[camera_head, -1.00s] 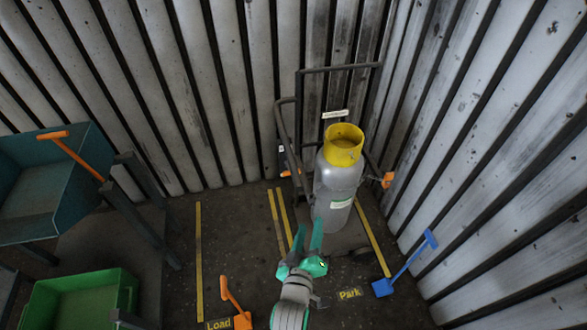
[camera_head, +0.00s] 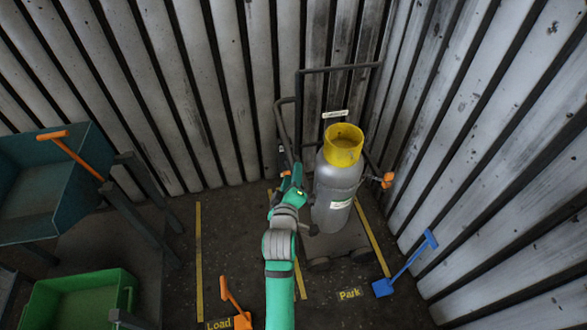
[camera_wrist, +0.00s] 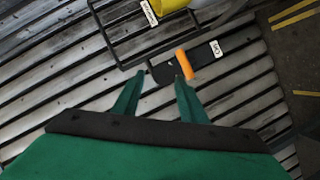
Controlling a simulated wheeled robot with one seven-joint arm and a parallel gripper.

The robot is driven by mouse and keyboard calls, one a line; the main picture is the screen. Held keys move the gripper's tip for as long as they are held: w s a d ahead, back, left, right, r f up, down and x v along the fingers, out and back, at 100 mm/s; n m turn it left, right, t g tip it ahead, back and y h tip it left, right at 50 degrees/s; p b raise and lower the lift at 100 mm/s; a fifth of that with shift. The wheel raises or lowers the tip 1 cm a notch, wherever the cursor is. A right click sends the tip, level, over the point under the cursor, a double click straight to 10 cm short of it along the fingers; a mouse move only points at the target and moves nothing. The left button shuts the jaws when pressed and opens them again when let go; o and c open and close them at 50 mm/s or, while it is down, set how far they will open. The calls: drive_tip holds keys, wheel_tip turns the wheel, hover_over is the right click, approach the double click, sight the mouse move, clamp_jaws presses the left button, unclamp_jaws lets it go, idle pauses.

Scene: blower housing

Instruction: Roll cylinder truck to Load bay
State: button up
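The cylinder truck (camera_head: 338,68) is a dark tubular frame on a low wheeled base. It stands between yellow lines in the Park bay (camera_head: 350,294), near the back right corner. It carries a grey cylinder (camera_head: 336,190) with a yellow collar. My gripper (camera_head: 291,176) is at the truck's left side, beside the cylinder. In the wrist view my gripper (camera_wrist: 160,76) is open, with an orange handle (camera_wrist: 184,63) just beyond the right fingertip and a dark labelled plate beside it. The Load bay's label (camera_head: 218,324) is on the floor at the lower left; its floor is partly outside the view.
A blue shovel (camera_head: 405,267) leans by the right wall. A green bin (camera_head: 85,290) and a teal tub (camera_head: 50,185) on dark legs are at left.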

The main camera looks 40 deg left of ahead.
drive_tip(key=shift+x, duration=2)
clamp_jaws()
drive_tip(key=shift+f, duration=0.1)
